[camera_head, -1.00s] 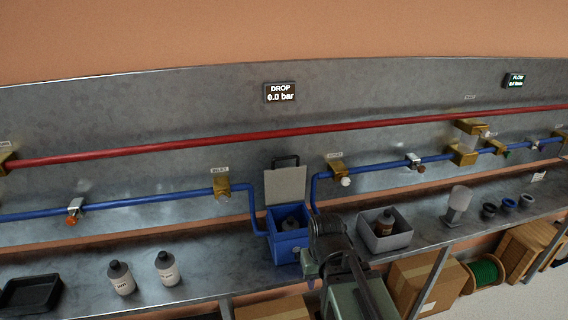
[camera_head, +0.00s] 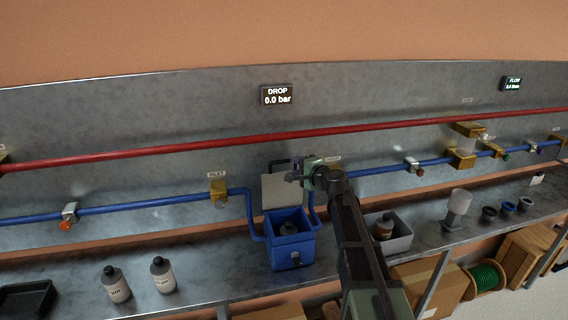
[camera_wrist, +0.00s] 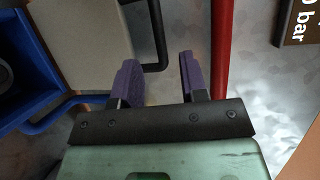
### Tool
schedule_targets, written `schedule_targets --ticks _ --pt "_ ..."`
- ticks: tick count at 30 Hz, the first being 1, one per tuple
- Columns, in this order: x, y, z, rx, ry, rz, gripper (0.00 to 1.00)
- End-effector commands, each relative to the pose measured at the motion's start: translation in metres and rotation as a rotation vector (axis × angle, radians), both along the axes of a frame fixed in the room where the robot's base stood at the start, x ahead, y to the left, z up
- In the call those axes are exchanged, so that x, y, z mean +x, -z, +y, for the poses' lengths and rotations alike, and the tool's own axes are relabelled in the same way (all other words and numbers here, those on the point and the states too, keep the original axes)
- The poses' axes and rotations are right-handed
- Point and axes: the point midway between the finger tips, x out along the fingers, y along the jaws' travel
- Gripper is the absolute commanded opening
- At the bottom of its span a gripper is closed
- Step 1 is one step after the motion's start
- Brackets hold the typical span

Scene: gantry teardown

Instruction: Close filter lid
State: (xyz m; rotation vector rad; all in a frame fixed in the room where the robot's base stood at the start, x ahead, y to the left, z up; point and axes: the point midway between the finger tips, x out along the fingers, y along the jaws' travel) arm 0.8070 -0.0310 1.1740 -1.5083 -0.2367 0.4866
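The blue filter box (camera_head: 292,243) stands on the bench with its top open, and a dark-capped bottle-like part (camera_head: 289,228) shows inside. Its grey lid (camera_head: 280,192) stands raised at the back, with a dark handle (camera_head: 279,164) at its top edge. In the wrist view the lid (camera_wrist: 92,45) is at upper left with its dark handle (camera_wrist: 157,40) beside it. My gripper (camera_head: 300,172) is in front of the lid's upper right in the head view. In the wrist view my gripper's two purple fingers (camera_wrist: 158,78) are apart with nothing between them.
A blue pipe (camera_head: 385,168) and a red pipe (camera_head: 330,133) run along the metal back wall; the red pipe (camera_wrist: 221,50) passes close to my fingers in the wrist view. A grey bin (camera_head: 400,236) stands right of the box. Two bottles (camera_head: 163,275) stand left of it.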

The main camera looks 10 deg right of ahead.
Motion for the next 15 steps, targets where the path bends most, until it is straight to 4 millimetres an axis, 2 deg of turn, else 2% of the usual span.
schedule_targets --ticks 1,3,7,10,15 --pt "0.014 0.004 0.005 -0.001 -0.001 0.000 0.40" --pt "0.030 0.007 0.013 -0.002 -0.002 0.000 0.40" --pt "0.054 0.011 0.026 -0.002 -0.001 -0.001 0.40" --pt "0.064 0.012 0.032 -0.001 -0.002 0.000 0.40" --pt "0.065 0.011 0.033 -0.001 -0.001 0.000 0.40"
